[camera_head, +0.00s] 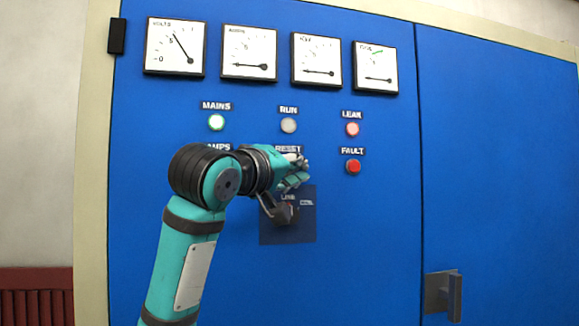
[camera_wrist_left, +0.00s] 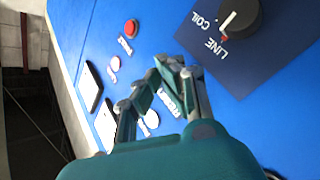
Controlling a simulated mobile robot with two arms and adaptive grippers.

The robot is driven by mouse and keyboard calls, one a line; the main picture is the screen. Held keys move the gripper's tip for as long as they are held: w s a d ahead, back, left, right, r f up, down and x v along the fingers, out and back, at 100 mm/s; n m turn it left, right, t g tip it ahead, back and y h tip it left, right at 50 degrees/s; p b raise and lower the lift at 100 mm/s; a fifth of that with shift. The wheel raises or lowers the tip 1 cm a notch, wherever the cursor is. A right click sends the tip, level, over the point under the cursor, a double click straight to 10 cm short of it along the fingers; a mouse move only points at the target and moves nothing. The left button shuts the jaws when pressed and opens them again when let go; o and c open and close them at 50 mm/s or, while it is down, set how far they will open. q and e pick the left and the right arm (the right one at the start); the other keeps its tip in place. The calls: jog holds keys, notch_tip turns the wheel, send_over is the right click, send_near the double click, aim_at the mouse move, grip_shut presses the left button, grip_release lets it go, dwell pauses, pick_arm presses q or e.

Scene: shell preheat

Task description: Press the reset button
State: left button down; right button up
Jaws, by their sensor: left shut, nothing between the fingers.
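The RESET label (camera_head: 288,149) shows on the blue panel in the head view, just above my left gripper. The button below that label is hidden behind my gripper in the head view. My left gripper (camera_head: 298,172) is shut and empty, its fingers pointing right in front of the button's place. In the left wrist view the fingertips (camera_wrist_left: 172,66) are together over the panel, and the RESET label (camera_wrist_left: 172,103) shows between the fingers. The button itself is covered there too. I cannot tell whether the fingertips touch it. My right gripper is not in view.
A dark plate (camera_head: 309,232) with a rotary switch (camera_wrist_left: 232,17) marked LINE and COIL sits below the gripper. Nearby are the RUN lamp (camera_head: 288,125), LEAK lamp (camera_head: 352,129) and red FAULT lamp (camera_head: 353,167). A door handle (camera_head: 454,297) projects at lower right.

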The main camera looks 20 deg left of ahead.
pick_arm(q)
jog(key=shift+w+a, duration=0.1)
jog(key=shift+w, duration=0.05)
dwell(0.4)
jog(key=shift+w+a, duration=0.15)
jog(key=shift+w, duration=0.05)
jog(key=shift+w+a+p, duration=0.25)
jog(key=shift+w+p, duration=0.1)
jog(key=shift+p, duration=0.05)
dwell(0.8)
jog(key=shift+s, duration=0.1)
jog(key=shift+s+d+b, duration=0.3)
jog(key=shift+s+d, duration=0.2)
jog(key=shift+s, duration=0.1)
jog(key=s+d, duration=0.1)
jog(key=s+d+b, duration=0.1)
jog(key=s, duration=0.2)
jog(key=shift+s+d, duration=0.1)
jog(key=shift+d, duration=0.3)
